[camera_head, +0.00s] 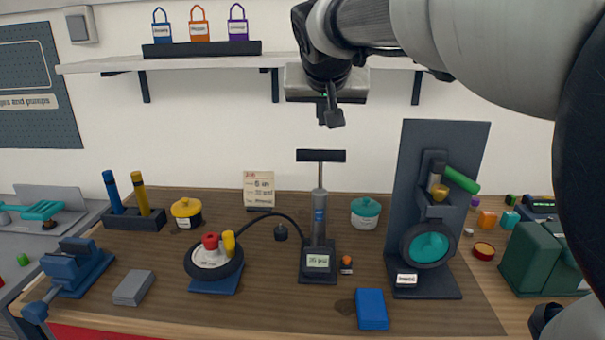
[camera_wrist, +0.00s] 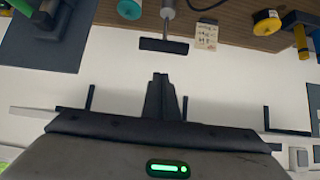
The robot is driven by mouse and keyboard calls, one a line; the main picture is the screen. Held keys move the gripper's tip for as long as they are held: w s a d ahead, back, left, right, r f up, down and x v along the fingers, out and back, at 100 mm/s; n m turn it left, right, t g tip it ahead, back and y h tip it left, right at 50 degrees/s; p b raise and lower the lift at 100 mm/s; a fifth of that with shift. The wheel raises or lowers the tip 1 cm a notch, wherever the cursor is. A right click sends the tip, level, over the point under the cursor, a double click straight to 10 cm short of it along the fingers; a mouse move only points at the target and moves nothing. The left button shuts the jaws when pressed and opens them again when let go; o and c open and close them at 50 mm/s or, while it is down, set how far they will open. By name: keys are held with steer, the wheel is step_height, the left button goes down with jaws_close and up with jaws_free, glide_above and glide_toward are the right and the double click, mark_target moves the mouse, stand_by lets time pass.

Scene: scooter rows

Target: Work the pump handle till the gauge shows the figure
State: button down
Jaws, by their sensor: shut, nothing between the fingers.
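The floor pump stands upright on the bench, with a grey barrel (camera_head: 319,215) and a black foot. Its black T-handle (camera_head: 321,155) is raised, with bare rod showing below it; the handle also shows in the wrist view (camera_wrist: 163,45). A small pale display (camera_head: 317,261) on the foot seems to read in psi, but its figure is too small to be sure of. A cream card (camera_head: 259,188) behind carries writing I cannot read surely. My gripper (camera_head: 331,118) is shut and empty, above the handle and apart from it. The fingers show in the wrist view (camera_wrist: 161,95).
A black hose (camera_head: 270,214) runs from the pump toward a small wheel (camera_head: 214,258) on a blue stand. A teal-lidded pot (camera_head: 365,213) and a tall dark stand (camera_head: 440,150) are to the right. A shelf (camera_head: 200,62) runs along the wall behind my gripper.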

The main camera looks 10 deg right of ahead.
steer(key=shift+s+a+r+t, duration=0.45)
steer(key=shift+s+r+t, duration=0.15)
steer(key=shift+s, duration=0.2)
steer(key=b, duration=0.1)
glide_above(321, 156)
steer(key=s, duration=0.3)
step_height(321, 156, down, 6)
steer(key=f, duration=0.1)
steer(key=w+f+b, duration=0.1)
steer(key=f, duration=0.1)
steer(key=shift+w+a+f, duration=0.15)
steer(key=shift+w+f, duration=0.1)
steer(key=shift+f, duration=0.1)
